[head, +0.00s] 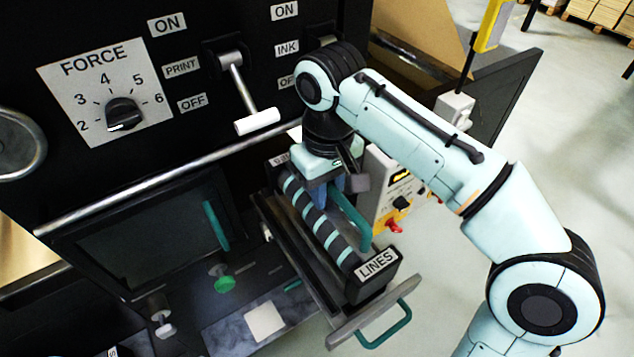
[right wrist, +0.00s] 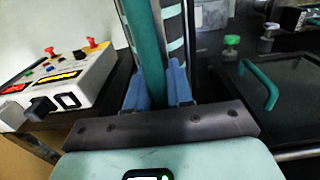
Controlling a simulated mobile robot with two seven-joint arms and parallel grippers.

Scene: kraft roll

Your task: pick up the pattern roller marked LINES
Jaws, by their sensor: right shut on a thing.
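The pattern roller marked LINES (head: 312,220) is dark with pale teal stripes. Its LINES label (head: 377,265) is on the near end block, and a teal bar handle (head: 350,217) runs along its top. The roller sits over a long dark tray; I cannot tell whether it touches it. My right gripper (head: 336,186) is over the roller, shut on the teal handle. In the right wrist view, blue fingers (right wrist: 158,92) close on either side of the handle (right wrist: 141,40), with the striped roller (right wrist: 175,30) beside it. My left gripper is not in view.
The black press carries a FORCE dial (head: 123,114) and a white-handled lever (head: 257,121). A long metal bar (head: 165,180) crosses its front. A control box with a red knob (head: 394,226) stands close right of the roller. A teal pull handle (head: 388,331) sticks out at the tray's near end.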

